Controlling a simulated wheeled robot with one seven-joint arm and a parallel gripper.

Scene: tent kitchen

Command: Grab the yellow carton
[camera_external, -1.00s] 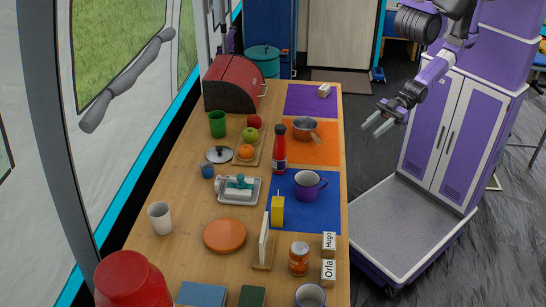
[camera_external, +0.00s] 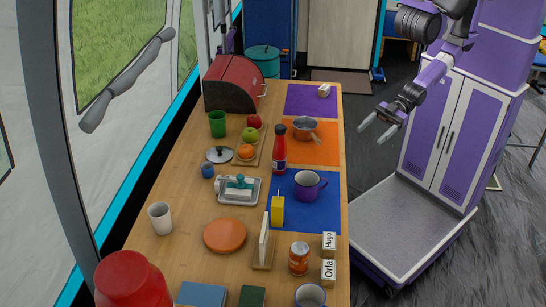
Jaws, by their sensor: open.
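The yellow carton (camera_external: 277,211) is a small upright box with a straw on top. It stands on the left part of the blue mat (camera_external: 318,218), on the wooden table. A purple mug (camera_external: 308,186) is behind it to the right, and a white upright panel in a wooden stand (camera_external: 264,245) is in front of it to the left. My gripper (camera_external: 376,131) is open and empty. It is in the air off the table's right side, well behind and to the right of the carton, with its fingers pointing left and toward the camera.
A red bottle (camera_external: 280,152) stands behind the carton, and a pan (camera_external: 305,128) is on the orange mat. An orange can (camera_external: 299,259) and name blocks (camera_external: 328,272) are in front. A butter dish (camera_external: 238,191) is to the left. Air beyond the table's right edge is clear.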

